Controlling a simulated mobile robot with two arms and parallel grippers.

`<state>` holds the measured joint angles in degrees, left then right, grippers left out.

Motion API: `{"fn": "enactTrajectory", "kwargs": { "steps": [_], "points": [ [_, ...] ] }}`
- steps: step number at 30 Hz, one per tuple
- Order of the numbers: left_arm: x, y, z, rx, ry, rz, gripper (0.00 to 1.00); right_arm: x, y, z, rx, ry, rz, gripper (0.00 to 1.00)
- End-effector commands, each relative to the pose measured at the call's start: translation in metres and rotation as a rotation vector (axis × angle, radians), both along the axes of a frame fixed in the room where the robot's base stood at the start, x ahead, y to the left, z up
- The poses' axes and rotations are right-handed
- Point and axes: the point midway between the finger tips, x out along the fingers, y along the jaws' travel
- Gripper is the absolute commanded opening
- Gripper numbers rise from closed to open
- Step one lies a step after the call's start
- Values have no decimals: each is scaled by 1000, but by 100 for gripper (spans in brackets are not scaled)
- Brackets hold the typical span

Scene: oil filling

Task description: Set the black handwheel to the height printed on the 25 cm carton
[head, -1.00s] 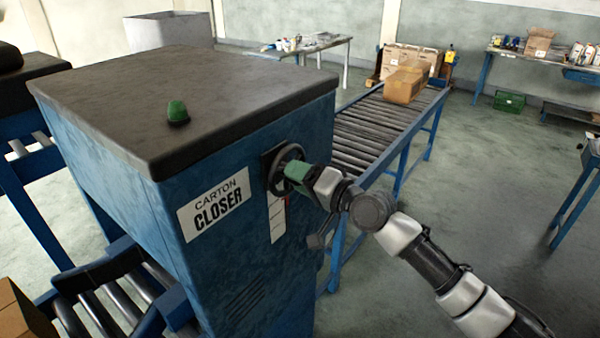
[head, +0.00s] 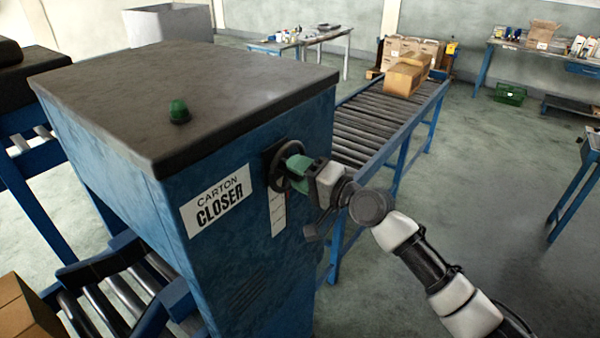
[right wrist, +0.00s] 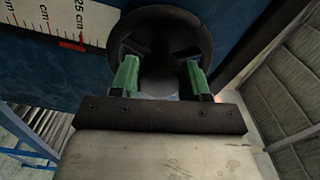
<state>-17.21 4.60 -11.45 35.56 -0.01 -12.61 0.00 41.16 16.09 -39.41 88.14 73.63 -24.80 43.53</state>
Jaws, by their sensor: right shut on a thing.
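The black handwheel (head: 271,176) is on the side of the blue carton closer (head: 250,270). In the right wrist view its rim (right wrist: 160,14) fills the top middle. My right gripper (head: 297,172) has green fingers shut on the handwheel's middle; they also show in the right wrist view (right wrist: 162,78), one on each side of the hub. A white scale (head: 278,213) sits below the wheel. In the right wrist view the scale (right wrist: 40,14) has a red pointer (right wrist: 72,45) close to its "25 cm" label. A brown carton (head: 20,315) is at the lower left; no printed height is readable. My left gripper is out of view.
A green button (head: 179,112) stands on the closer's dark top. A roller conveyor (head: 368,130) runs behind it, with cartons (head: 404,78) at its far end. Another roller section (head: 120,295) is at the front left. The floor to the right is open.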

Motion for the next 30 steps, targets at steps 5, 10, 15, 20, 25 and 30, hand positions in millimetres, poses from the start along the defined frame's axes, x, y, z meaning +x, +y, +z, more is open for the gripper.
{"fn": "enactTrajectory", "kwargs": {
  "steps": [5, 10, 15, 20, 25, 30],
  "points": [
    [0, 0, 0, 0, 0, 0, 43, 0, 0, -1, -1, 0, -1, 66],
    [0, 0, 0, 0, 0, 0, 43, 0, 0, 0, -1, 0, 0, 72],
    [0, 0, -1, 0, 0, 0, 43, -1, -2, -1, -1, 0, -1, 72],
    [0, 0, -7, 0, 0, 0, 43, -11, -17, -3, -1, -2, -1, 72],
    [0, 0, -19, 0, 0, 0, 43, -32, -45, -5, -4, -2, -1, 72],
    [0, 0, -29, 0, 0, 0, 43, -51, -71, -4, -3, -2, -2, 72]
  ]
}}
